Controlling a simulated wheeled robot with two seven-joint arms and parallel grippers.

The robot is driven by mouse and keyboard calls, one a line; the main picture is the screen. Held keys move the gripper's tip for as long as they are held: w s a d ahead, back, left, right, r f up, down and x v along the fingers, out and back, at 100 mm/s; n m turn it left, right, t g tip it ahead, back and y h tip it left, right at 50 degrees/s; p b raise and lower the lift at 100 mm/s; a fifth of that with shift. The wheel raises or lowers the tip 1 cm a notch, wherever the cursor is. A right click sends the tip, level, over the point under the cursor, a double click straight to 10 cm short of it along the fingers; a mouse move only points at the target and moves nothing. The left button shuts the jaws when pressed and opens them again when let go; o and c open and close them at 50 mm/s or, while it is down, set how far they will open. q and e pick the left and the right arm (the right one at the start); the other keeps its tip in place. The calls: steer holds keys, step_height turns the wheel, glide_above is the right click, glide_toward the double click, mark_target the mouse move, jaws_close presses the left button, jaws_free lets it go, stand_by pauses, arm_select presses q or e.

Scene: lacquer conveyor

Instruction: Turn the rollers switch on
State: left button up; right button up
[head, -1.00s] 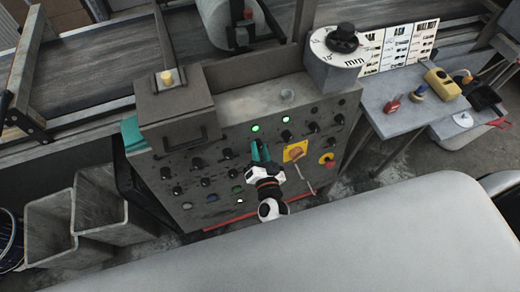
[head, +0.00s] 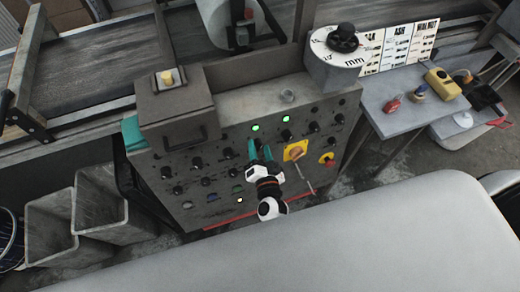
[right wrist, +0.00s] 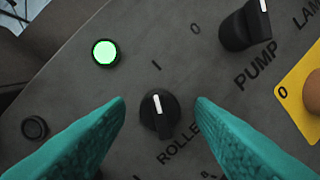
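The rollers switch (right wrist: 159,113) is a black knob with a white mark on the grey control panel (head: 225,205). In the right wrist view its mark points at the "I" label. A round green lamp (right wrist: 104,52) beside it is lit. My right gripper (right wrist: 160,104) is open, with one teal finger on each side of the knob and a gap to it on both sides. In the head view the right gripper (head: 259,148) is at the panel and mostly hides the knob. My left gripper is not in view.
The pump knob (right wrist: 246,25) and a yellow plate (right wrist: 301,88) with an orange knob are close to the right. Other knobs surround the gripper. A red button (head: 327,159) sits further right. A side table (head: 400,110) holds small items.

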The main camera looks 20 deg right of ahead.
steer(key=s+a+r+b, duration=0.1)
steer(key=s, duration=1.1)
steer(key=shift+a+b, duration=0.25)
steer(key=shift+b, duration=0.15)
steer(key=shift+w, duration=0.1)
